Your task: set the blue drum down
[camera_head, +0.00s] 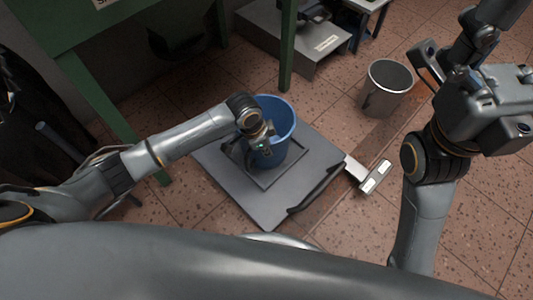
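The blue drum (283,113) is an open-topped blue bucket at the middle of the head view. It appears upright over the grey platform (222,166); I cannot tell whether its base touches it. My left gripper (262,151) is at the drum's near left side and covers part of its wall. Its fingertips are too small and dark to show whether they are closed on the drum. My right gripper (432,66) is raised at the upper right, well away from the drum, and its finger opening is unclear.
A metal bin (386,88) stands on the tiled floor to the right. A green bench frame (289,45) and a low grey unit (300,45) stand behind. Floor at the lower right is clear.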

